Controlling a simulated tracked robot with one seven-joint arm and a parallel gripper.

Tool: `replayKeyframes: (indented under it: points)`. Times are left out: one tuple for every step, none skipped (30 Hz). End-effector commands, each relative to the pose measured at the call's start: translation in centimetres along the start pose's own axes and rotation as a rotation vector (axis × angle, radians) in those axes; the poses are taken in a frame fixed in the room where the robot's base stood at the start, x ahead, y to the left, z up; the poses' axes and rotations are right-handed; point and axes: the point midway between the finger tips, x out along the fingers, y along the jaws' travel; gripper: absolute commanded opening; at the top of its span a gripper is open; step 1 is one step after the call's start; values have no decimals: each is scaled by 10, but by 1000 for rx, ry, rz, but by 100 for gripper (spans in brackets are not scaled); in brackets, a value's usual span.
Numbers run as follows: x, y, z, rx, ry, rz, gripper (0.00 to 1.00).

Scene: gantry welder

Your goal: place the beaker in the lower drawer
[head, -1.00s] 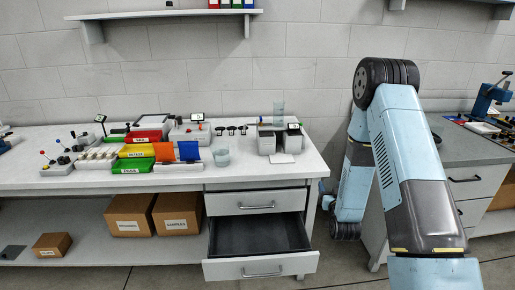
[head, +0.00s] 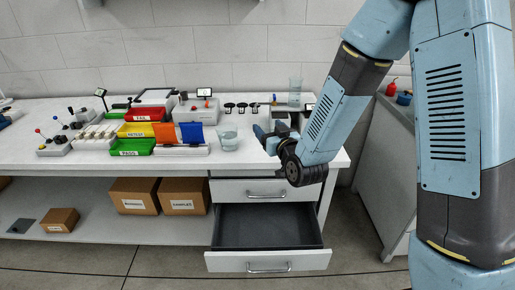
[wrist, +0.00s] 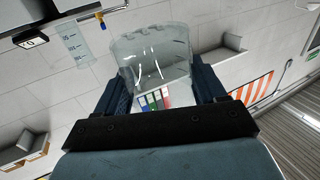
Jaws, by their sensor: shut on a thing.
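The beaker (head: 228,137) is a clear glass vessel, seen in the head view above the white bench top, right of the blue panel. My gripper (head: 260,136) comes in from the right, with its dark blue fingers just right of the beaker. The contact is not clear in that view. In the wrist view the beaker (wrist: 155,58) fills the space between my fingers (wrist: 163,85), and they are shut on it. The lower drawer (head: 267,262) is pulled open under the bench. Its dark inside looks empty.
The closed upper drawer (head: 265,191) sits above the open one. A graduated cylinder (head: 295,90) stands behind my gripper. Green (head: 132,147), yellow and red bins stand left of the beaker. Floor in front is clear.

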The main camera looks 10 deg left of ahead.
Motion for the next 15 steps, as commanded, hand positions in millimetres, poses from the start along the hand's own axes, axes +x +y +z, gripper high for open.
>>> replayKeyframes:
  points:
    - [-1,-3,-2,-1,0,-5,41]
    - [-1,-4,-2,-1,0,-6,41]
    - [-1,-4,-2,-2,0,-7,41]
    - [-1,-4,-2,-2,0,-7,41]
    - [-1,-3,-2,-2,0,-6,41]
    - [-1,-3,-2,-1,0,-5,41]
    - [-1,-2,-2,-1,0,-4,41]
    - [-1,-2,-2,-1,0,-4,41]
    - [-1,-1,-2,-1,0,-3,41]
    - [-1,-1,-2,-1,0,-3,41]
    - [0,-1,-1,-1,0,-3,41]
    - [2,-1,0,-1,0,-3,41]
    - [4,-1,1,-1,-1,-3,41]
    - [8,0,3,0,-1,-3,41]
    - [13,0,5,0,-1,-3,41]
